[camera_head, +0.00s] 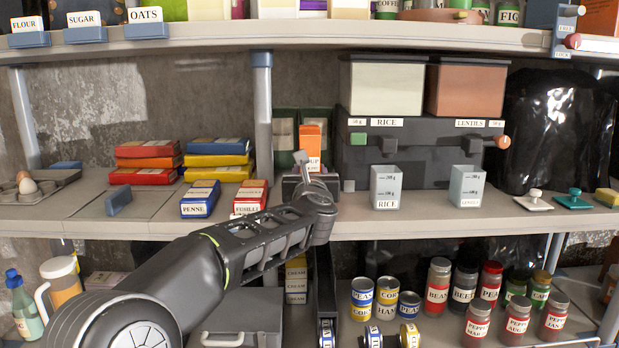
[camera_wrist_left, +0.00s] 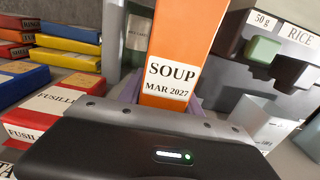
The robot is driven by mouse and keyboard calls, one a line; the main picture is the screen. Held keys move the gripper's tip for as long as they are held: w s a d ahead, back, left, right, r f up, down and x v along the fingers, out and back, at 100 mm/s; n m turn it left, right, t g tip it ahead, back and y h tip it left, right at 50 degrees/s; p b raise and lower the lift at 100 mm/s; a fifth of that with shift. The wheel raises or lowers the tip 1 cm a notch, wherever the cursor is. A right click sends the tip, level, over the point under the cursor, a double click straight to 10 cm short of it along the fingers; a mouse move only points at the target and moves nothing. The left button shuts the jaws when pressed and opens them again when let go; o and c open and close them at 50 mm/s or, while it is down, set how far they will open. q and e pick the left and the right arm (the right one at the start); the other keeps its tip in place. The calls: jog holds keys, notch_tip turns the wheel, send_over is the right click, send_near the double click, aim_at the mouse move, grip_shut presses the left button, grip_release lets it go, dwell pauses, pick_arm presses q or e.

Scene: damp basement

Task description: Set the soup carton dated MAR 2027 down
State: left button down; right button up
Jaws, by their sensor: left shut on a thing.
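The orange soup carton (camera_head: 310,136) stands about upright at the back of the middle shelf area, left of the rice dispenser. In the left wrist view the soup carton (camera_wrist_left: 180,38) shows a white label reading SOUP, MAR 2027. My left gripper (camera_head: 310,176) is shut on the carton's lower part. The carton's bottom is hidden behind the gripper, so I cannot tell whether it touches the shelf. My right gripper is not in view.
Penne (camera_head: 200,198) and fusilli (camera_head: 250,197) boxes lie close left of the gripper. The dispenser with rice (camera_head: 386,88) and lentils (camera_head: 466,90) bins stands to the right. Dark green-framed boxes (camera_head: 285,138) are behind the carton. The upper shelf (camera_head: 330,36) hangs above.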

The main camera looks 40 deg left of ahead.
pick_arm(q)
jog(key=c, duration=0.8)
grip_release()
jog(key=v, duration=1.2)
